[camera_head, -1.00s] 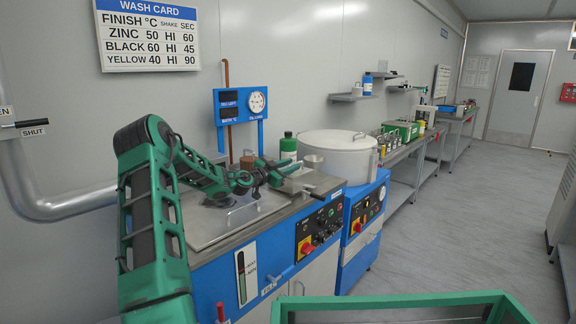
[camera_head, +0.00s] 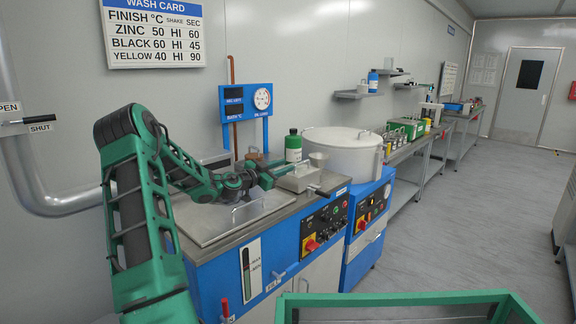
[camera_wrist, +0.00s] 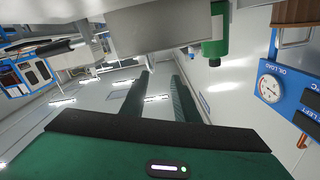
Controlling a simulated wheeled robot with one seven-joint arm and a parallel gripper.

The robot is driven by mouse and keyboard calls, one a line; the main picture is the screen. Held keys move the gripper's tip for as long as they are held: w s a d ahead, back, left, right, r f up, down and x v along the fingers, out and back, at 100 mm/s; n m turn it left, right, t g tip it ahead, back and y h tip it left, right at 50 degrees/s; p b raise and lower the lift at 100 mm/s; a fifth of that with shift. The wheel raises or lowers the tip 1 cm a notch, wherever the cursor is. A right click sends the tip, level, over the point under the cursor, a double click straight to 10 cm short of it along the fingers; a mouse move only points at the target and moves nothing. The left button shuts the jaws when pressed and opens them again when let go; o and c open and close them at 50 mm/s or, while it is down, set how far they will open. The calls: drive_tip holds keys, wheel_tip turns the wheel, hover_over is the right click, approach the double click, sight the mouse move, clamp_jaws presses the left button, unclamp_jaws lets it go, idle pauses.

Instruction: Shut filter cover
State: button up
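The filter appears to be the small grey metal box (camera_head: 298,179) on the right part of the steel worktop. A dark handle (camera_head: 318,191) sticks out at its front right. I cannot tell clearly whether its cover is up or down. My gripper (camera_head: 270,174) is just left of the box, at about its top height, with no clear contact. In the wrist view my gripper (camera_wrist: 161,85) shows two separate dark green fingers with an empty gap between them. A grey box face (camera_wrist: 165,28), likely the same box, lies beyond the fingertips there.
A green bottle (camera_head: 293,146) stands behind the box. A large white drum (camera_head: 343,152) is to its right. The blue gauge panel (camera_head: 246,103) rises behind my gripper. A flat steel lid with a handle (camera_head: 236,216) lies below my arm. The floor at right is clear.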

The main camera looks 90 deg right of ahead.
drive_tip(key=shift+v, duration=2.05)
